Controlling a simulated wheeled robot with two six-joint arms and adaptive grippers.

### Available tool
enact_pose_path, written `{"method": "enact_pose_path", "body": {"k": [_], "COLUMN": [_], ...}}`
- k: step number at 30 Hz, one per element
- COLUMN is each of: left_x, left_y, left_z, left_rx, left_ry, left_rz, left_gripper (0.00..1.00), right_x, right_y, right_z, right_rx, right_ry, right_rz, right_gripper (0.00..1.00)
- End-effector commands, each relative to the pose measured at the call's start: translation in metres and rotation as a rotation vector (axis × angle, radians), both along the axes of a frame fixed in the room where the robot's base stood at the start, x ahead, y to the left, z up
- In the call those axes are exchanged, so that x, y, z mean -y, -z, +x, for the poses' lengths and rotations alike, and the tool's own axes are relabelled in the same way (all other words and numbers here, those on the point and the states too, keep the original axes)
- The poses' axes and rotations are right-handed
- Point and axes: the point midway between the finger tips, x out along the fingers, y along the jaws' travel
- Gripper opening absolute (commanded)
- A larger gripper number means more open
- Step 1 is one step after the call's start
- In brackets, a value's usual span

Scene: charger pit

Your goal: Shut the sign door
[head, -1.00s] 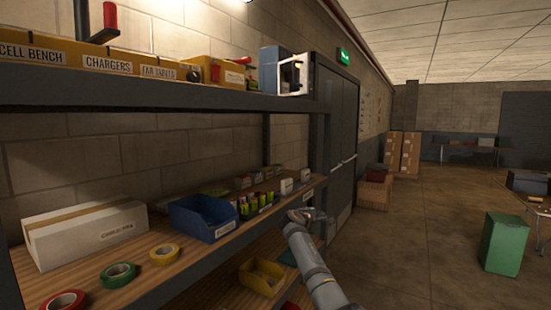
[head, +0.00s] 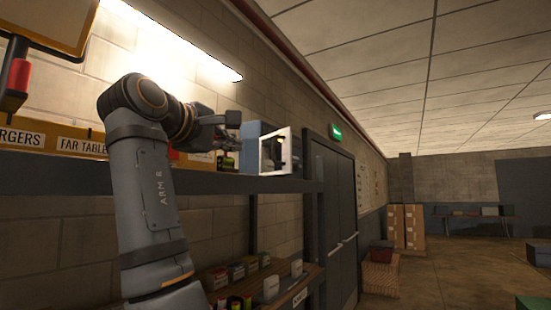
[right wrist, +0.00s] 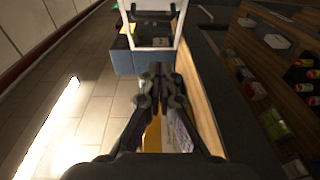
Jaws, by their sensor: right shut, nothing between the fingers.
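A blue-grey box (head: 251,133) stands at the far end of the upper shelf. A white-framed panel with a dark middle, apparently the sign door (head: 288,152), is at its right side and seems to stand out from the box. In the right wrist view, the white frame (right wrist: 150,43) is at the top, beyond the blue box (right wrist: 128,62). My right gripper (head: 232,127) is raised above the shelf, just left of the box. It shows shut and empty in the right wrist view (right wrist: 160,70), apparently apart from the box. My left gripper is out of view.
The upper shelf edge (head: 225,182) runs below my right arm. Yellow labelled bins (head: 82,146) line it on the left. Small boxes (head: 236,271) stand on the lower shelf. Grey double doors (head: 335,215) are beyond the box.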

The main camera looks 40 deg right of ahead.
Motion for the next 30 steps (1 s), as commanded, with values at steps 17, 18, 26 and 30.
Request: {"method": "enact_pose_path", "body": {"k": [17,18,26,30], "left_x": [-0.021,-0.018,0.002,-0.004], "left_y": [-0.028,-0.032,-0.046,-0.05], "left_z": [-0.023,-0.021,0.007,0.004], "left_rx": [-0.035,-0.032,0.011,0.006], "left_ry": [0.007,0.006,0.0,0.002], "left_rz": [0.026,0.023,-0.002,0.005], "left_gripper": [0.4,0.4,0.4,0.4], "right_x": [0.046,0.053,0.096,0.109], "right_y": [-0.004,-0.003,0.0,0.001], "right_z": [0.034,0.039,0.046,0.043], "right_rx": [0.0,0.0,0.005,0.004], "right_ry": [-0.016,-0.016,-0.018,-0.02], "right_rz": [-0.005,-0.006,-0.005,-0.005], "right_gripper": [0.0,0.0,0.0,0.0]}}
